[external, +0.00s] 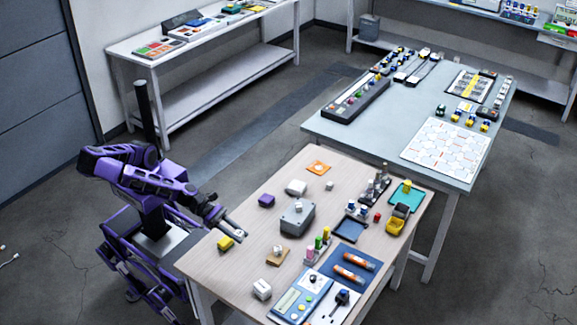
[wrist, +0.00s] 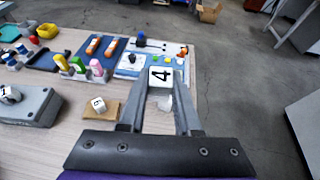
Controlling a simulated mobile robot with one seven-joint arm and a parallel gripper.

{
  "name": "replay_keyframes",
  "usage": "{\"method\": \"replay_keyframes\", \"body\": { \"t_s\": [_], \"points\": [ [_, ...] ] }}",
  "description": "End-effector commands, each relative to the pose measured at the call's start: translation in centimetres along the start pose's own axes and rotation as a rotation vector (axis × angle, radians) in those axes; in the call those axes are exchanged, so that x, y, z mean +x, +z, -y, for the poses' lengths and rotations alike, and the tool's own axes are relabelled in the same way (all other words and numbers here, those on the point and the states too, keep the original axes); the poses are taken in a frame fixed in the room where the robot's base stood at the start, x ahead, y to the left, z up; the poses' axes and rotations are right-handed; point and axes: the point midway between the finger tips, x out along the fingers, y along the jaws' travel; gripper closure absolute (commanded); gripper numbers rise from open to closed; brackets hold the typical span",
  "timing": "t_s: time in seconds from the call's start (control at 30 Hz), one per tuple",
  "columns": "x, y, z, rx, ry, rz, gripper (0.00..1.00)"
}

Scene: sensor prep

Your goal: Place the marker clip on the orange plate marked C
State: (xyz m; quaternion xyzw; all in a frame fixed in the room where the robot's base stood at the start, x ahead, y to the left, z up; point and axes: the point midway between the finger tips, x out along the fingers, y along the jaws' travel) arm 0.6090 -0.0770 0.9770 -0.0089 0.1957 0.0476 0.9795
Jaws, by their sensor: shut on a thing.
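My gripper (external: 241,236) is low over the near left part of the wooden table. In the external view the held block is too small to make out. The orange plate (external: 318,168) lies flat at the table's far left edge, with a pale round mark on it; its letter is too small to read. The wrist view does not show the plate.
A yellow block (external: 226,243) lies beside my gripper. A white block (external: 262,290), a brown board (external: 275,259) with a numbered cube, a grey box (external: 297,222) and a purple block (external: 266,201) stand nearby. Bare table shows left of the grey box.

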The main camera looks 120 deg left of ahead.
Motion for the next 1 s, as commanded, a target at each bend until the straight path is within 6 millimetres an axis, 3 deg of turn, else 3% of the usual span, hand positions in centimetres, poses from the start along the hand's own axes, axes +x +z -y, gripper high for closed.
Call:
{"method": "replay_keyframes", "body": {
  "t_s": [0.17, 0.37, 0.7, 1.0],
  "points": [
    [2.6, 0.1, -3.9, -0.019, 0.044, 0.001, 1.00],
    [5.9, 0.2, -10.4, -0.046, 0.109, 0.001, 1.00],
    [9.8, 0.2, -24.3, -0.098, 0.230, 0.003, 1.00],
    [10.2, 0.1, -37.6, -0.143, 0.338, 0.004, 1.00]
  ]
}}
